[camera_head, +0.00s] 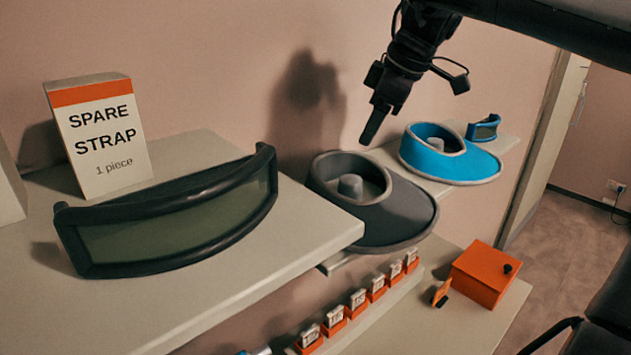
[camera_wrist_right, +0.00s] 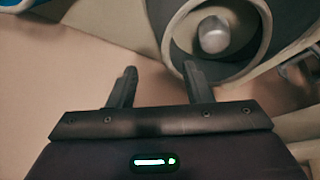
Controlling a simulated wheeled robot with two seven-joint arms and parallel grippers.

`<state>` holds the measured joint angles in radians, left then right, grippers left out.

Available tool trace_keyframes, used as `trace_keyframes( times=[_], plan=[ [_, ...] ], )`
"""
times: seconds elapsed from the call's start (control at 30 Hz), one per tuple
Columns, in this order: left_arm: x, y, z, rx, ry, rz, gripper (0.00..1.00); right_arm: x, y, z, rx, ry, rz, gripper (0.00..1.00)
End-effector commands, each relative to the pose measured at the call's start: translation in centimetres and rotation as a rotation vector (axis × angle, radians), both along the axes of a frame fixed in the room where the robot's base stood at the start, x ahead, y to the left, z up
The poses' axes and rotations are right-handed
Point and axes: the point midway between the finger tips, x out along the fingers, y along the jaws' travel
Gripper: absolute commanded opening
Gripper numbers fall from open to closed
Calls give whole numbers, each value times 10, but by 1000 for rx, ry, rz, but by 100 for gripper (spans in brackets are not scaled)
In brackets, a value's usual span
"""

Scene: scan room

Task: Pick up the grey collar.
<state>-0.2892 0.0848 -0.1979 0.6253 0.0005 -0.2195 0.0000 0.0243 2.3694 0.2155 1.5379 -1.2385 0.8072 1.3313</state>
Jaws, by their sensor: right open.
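The grey collar (camera_head: 395,217) sits on the wall shelf in the middle of the head view, with a raised ring and a short peg (camera_head: 350,186) inside the ring. My right gripper (camera_head: 374,128) comes down from above, in front of the wall and above the collar. In the right wrist view my right gripper (camera_wrist_right: 160,80) has its two fingers apart with nothing between them. There the collar's ring (camera_wrist_right: 262,22) and peg (camera_wrist_right: 214,35) show at the upper right, and the right finger overlaps the ring's near edge in the picture. My left gripper is not in view.
A blue collar (camera_head: 465,165) and a small blue band (camera_head: 483,127) lie further along the shelf. A dark visor (camera_head: 180,222) and a spare strap box (camera_head: 100,135) stand on the left shelf (camera_head: 215,290). An orange box (camera_head: 485,273) and several small orange holders sit below.

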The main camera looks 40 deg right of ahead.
Motion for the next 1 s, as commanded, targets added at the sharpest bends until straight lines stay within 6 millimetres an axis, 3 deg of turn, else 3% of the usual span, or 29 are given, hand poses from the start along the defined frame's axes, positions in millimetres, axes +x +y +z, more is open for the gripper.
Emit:
trace_keyframes(
  times=[0.23,0.47,0.6,0.83,1.0],
  plan=[
    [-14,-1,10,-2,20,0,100,9,3,-23,4,3,2,45],
    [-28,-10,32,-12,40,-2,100,21,8,-54,4,5,1,45],
    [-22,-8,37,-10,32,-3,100,26,8,-67,3,2,0,45],
    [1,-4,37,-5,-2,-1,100,27,8,-70,2,0,0,45],
    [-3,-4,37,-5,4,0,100,27,8,-70,2,0,0,26]
  ],
)
